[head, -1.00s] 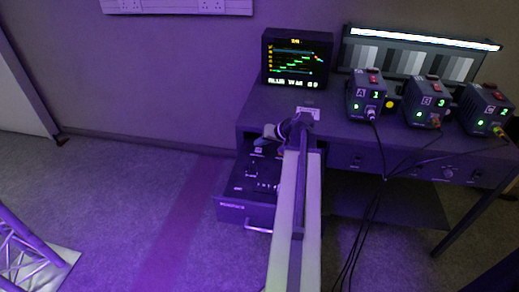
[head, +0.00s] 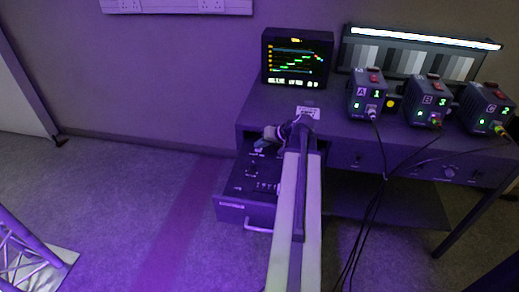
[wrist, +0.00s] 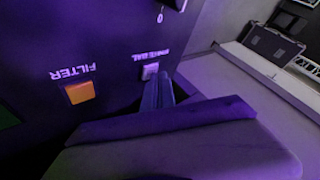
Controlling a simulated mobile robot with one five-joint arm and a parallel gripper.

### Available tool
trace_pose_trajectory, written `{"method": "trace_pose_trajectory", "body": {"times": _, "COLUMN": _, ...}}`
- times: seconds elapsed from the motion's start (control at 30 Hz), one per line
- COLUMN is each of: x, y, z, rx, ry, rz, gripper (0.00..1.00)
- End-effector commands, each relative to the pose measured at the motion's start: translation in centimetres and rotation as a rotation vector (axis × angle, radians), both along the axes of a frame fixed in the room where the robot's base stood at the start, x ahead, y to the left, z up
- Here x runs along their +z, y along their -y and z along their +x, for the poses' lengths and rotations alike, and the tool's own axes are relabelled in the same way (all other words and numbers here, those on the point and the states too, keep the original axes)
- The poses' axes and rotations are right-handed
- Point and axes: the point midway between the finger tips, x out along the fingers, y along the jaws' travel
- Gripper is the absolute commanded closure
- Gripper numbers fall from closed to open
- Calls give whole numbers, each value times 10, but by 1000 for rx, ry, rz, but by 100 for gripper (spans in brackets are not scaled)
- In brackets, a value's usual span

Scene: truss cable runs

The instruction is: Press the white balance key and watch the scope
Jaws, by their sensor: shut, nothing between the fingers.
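The white balance key (wrist: 150,71) is a small pale key under a "WHITE BAL" label, upside down in the wrist view. My gripper (wrist: 159,86) is shut and empty, with its fingertips right at the key's edge. I cannot tell whether they press it. In the head view my gripper (head: 271,134) is over the open drawer panel (head: 238,205), and my arm hides part of that panel. The scope (head: 297,58) stands on the desk at the back left. Its dark screen shows a rising, mostly green stepped trace and a line of text below, too small to read surely.
An orange key labelled "FILTER" (wrist: 79,93) lies left of the white balance key. Box A (head: 367,95), box B (head: 427,102) and box C (head: 487,110) stand on the desk with cables trailing down. A lit grey-scale chart (head: 415,60) stands behind them.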

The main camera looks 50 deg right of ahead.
Motion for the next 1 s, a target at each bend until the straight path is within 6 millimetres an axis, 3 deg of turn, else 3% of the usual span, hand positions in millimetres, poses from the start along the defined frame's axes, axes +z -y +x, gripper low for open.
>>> {"method": "trace_pose_trajectory", "body": {"times": 0.6, "x": -4, "y": 0, "z": 0, "rx": 0, "ry": 0, "rz": 0, "gripper": 100}}
{"method": "trace_pose_trajectory", "body": {"times": 1.0, "x": 13, "y": 0, "z": 0, "rx": 0, "ry": 0, "rz": 0, "gripper": 100}}
